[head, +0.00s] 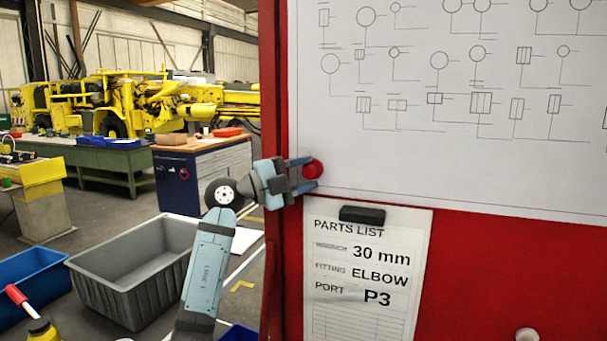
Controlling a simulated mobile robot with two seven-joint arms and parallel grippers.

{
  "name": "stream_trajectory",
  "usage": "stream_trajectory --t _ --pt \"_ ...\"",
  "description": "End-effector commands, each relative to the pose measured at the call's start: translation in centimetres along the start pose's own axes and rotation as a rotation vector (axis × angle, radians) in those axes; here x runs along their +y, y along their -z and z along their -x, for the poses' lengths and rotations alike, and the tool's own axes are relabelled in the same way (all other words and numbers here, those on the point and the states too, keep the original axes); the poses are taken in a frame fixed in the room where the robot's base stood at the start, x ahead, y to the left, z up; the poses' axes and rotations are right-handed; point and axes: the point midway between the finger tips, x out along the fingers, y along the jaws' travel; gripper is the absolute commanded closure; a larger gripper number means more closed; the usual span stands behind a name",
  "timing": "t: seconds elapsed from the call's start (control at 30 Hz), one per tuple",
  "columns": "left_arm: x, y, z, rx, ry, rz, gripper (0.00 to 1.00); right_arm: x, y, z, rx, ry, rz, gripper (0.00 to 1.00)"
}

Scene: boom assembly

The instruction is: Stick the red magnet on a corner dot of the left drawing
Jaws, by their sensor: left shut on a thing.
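The red magnet (313,169) is round and sits between the fingers of my left gripper (305,170), which is shut on it. The gripper reaches in from the left, at the lower left corner of a large white drawing (450,70) with circles and boxes. The drawing is on a red board (480,265). The magnet overlaps the drawing's lower left corner in the picture; I cannot tell whether it touches the sheet. No corner dot shows there, and the magnet may cover one. My right gripper is not in view.
A parts list sheet (330,270) hangs below the drawing under a black clip (362,214). A pale round knob (527,334) is at the bottom right. A grey bin (130,290) and a blue bin (35,275) stand at the lower left. Yellow machines (130,100) and workbenches are behind.

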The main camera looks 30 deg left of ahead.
Motion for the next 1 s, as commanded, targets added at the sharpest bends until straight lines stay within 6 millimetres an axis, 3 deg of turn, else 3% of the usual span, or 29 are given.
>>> stream_trajectory --t 0.47,0.5,0.6,0.87,1.0 --pt "0.0 0.0 0.0 0.000 0.001 0.000 0.79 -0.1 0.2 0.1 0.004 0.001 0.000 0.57" --pt "0.0 0.0 0.0 0.000 0.001 0.000 0.47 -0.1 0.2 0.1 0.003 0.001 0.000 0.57" --pt "0.0 0.0 0.0 0.000 0.001 0.000 0.26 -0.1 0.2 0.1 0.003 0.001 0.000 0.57" --pt "0.0 0.0 0.1 0.000 0.000 0.000 0.26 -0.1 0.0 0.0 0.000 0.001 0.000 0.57" --pt "0.1 0.0 1.0 -0.001 0.000 -0.002 0.26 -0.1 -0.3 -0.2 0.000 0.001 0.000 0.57"
